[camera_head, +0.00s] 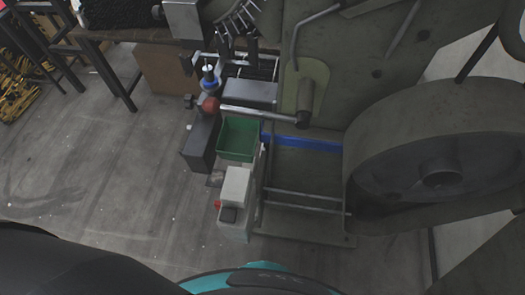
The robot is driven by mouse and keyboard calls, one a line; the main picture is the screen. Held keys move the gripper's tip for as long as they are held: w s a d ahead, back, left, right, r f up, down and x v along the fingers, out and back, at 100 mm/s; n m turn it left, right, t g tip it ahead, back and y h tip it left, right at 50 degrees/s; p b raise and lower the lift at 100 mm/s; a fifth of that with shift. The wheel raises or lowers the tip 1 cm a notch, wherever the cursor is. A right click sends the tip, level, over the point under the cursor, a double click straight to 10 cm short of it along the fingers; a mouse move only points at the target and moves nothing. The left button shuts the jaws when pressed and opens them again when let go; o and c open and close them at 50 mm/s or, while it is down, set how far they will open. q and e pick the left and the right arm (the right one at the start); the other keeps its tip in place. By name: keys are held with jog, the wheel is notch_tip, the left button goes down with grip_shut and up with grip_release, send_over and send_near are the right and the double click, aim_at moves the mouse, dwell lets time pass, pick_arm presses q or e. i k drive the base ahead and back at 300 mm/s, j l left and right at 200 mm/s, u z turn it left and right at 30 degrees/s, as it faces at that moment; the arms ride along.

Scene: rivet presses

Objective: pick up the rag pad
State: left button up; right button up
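I cannot make out a rag pad for certain in the head view. A green open bin (239,138) sits at the front of the rivet press, and its inside looks empty. A long blue strip (303,143) lies on the press just right of the bin; I cannot tell what it is made of. Neither of my grippers is in view.
The green-grey press (360,70) with its large wheel (440,150) fills the right side. A dark box (202,142) and a pale control box (235,200) with a red button flank the bin. A dark table (125,35) stands at upper left. The floor at left is clear.

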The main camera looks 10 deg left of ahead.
aim_at(249, 167)
jog(key=i+j+z, duration=0.1)
jog(key=j+z, duration=0.6)
jog(key=j, duration=0.2)
jog(key=j+z, duration=0.75)
jog(key=j, duration=0.2)
jog(key=k+j+z, duration=0.2)
jog(key=j+z, duration=0.15)
jog(key=k+j+z, duration=0.2)
jog(key=j+z, duration=0.15)
jog(key=k+j+z, duration=0.2)
jog(key=j+z, duration=0.15)
jog(key=k+j+z, duration=0.35)
jog(key=i+j, duration=0.05)
